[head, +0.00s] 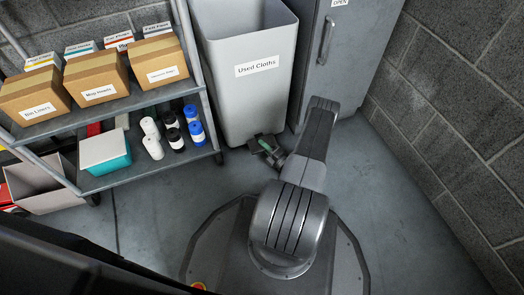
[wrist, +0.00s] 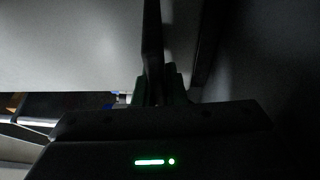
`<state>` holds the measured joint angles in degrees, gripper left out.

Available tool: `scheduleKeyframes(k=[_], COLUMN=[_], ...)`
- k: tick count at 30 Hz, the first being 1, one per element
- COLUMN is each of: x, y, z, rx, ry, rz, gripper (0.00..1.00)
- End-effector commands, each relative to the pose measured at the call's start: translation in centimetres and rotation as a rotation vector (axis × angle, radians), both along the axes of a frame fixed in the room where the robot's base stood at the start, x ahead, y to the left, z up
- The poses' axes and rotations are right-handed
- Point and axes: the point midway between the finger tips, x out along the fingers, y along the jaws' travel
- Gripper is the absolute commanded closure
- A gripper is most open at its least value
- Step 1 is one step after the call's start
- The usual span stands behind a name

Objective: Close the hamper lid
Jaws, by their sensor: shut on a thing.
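The hamper (head: 252,105) is a tall pale grey bin labelled "Used Cloths", upright in the middle of the head view. Its top is cut by the frame edge, the part of its mouth in view looks open, and no lid can be made out. My gripper (head: 256,147) is low in front of the hamper's base, partly hidden by my arm. In the wrist view my gripper (wrist: 158,88) is shut on a dark upright bar (wrist: 151,40). It is too dark to tell what the bar belongs to. A pale surface fills the left behind it.
A grey cabinet (head: 345,60) with a handle stands right of the hamper. A shelf (head: 150,93) with labelled boxes (head: 93,80) and several bottles (head: 174,136) is on the left. A block wall (head: 465,110) bounds the right. The floor (head: 400,190) between is clear.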

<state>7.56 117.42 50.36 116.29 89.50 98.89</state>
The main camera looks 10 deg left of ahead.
Motion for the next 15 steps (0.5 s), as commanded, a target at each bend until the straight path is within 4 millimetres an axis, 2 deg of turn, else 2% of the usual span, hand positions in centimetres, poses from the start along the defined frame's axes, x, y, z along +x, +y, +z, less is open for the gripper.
scheduleKeyframes(k=[3, 13, 14, 15], x=[0.83, 0.91, 0.91, 0.9], y=[-0.04, -0.03, -0.03, -0.03], z=[-0.13, -0.11, -0.11, -0.1], rx=[0.009, 0.012, 0.012, 0.012], ry=[-0.015, -0.018, -0.018, -0.018], rz=[-0.001, 0.0, 0.0, 0.0], gripper=[1.0, 1.0, 0.83, 0.76])
